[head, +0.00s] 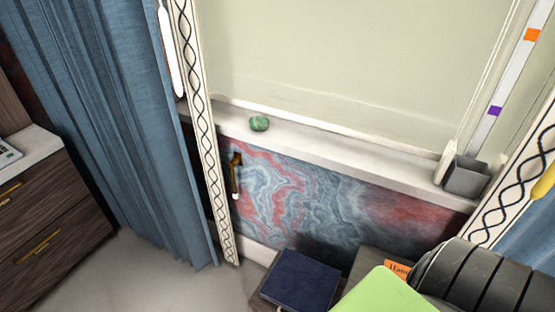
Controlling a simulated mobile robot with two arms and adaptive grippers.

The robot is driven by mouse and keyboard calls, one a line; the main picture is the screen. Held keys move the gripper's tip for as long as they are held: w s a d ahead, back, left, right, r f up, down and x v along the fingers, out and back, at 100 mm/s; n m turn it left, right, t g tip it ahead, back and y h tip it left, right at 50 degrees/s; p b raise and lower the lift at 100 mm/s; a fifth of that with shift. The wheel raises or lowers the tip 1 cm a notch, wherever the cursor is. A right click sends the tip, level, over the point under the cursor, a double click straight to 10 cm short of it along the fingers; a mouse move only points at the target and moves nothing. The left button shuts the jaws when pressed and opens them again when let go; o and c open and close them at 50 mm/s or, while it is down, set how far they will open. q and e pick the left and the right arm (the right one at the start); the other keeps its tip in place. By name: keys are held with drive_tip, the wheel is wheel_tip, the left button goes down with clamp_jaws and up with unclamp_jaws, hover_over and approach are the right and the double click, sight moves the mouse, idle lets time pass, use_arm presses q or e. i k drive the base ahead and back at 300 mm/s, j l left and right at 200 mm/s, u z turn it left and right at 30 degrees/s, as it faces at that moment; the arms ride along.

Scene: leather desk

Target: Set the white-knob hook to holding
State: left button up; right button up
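A small dark hook-like fitting (236,175) with a pale lower end is on the marbled wall below the window sill, beside the left patterned window trim. A long white rounded piece (171,50) is at the inner edge of the left blue curtain (95,110), near the top. A similar yellow piece (544,180) is at the right edge, by the right curtain (530,235). I cannot tell which of these belongs to the white-knob hook, or how the hook is set. Neither of my grippers is in view.
A green stone (259,123) and a grey square cup (466,177) stand on the sill (330,150). A dark blue book (300,278), a light green flat item (385,293) and a black ribbed object (480,280) fill the lower right. Drawers (50,220) stand left. Floor between is clear.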

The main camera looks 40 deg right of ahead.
sight(235, 195)
drive_tip(key=z, duration=0.85)
drive_tip(key=i+j+z, duration=0.1)
drive_tip(key=j, duration=0.35)
